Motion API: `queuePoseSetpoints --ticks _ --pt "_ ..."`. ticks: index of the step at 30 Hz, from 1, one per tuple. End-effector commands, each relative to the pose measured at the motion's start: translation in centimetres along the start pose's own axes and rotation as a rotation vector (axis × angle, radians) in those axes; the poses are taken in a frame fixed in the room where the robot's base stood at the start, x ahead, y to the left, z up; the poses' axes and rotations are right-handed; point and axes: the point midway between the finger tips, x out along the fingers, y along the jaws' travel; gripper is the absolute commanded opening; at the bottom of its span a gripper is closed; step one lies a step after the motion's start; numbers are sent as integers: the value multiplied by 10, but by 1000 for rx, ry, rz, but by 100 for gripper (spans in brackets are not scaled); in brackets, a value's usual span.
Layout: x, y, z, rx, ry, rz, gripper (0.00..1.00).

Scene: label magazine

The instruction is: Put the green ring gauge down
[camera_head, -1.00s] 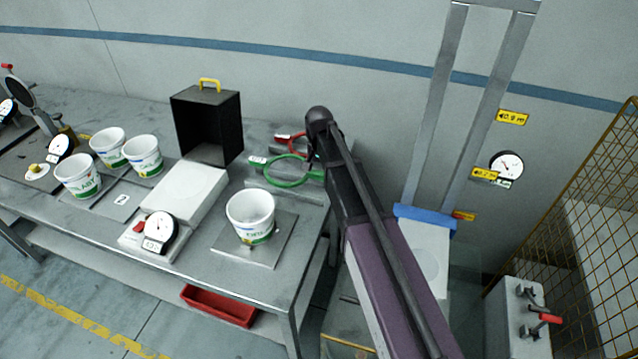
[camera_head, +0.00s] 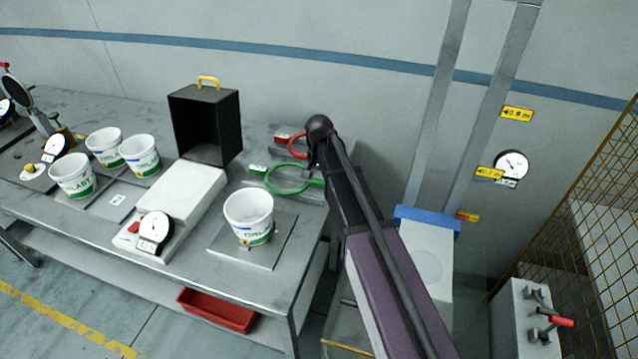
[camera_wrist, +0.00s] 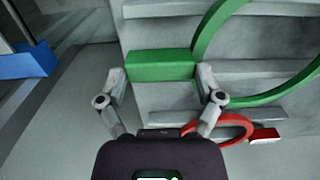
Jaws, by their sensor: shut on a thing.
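The green ring gauge (camera_head: 287,190) is a large green ring with block-like ends, low over the right end of the bench in the head view. In the wrist view its green handle block (camera_wrist: 160,65) sits between the two fingers of my gripper (camera_wrist: 161,82), which is shut on it. The ring curves away to the upper right there. Whether the gauge touches the grey rest below it, I cannot tell. In the head view my arm hides the gripper's fingers. A red ring gauge (camera_head: 297,145) lies just behind; it also shows in the wrist view (camera_wrist: 232,118).
A white tub (camera_head: 249,216) stands on a plate in front of the ring gauges. A black open box (camera_head: 205,124) with a yellow handle stands to their left. A dial scale (camera_head: 156,230) and several tubs are further left. A blue-edged platform (camera_head: 427,219) is right of my arm.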

Motion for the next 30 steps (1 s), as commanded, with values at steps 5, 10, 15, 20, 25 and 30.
queuePoseSetpoints --ticks 5,10,15,20,25,30 --pt "1 0 0 0 0 -1 24" --pt "1 0 0 0 0 0 24" --pt "5 0 0 0 0 -1 24" --pt "8 0 0 1 0 -1 24" --pt "10 0 0 1 0 0 97" --pt "10 0 0 1 0 0 100"
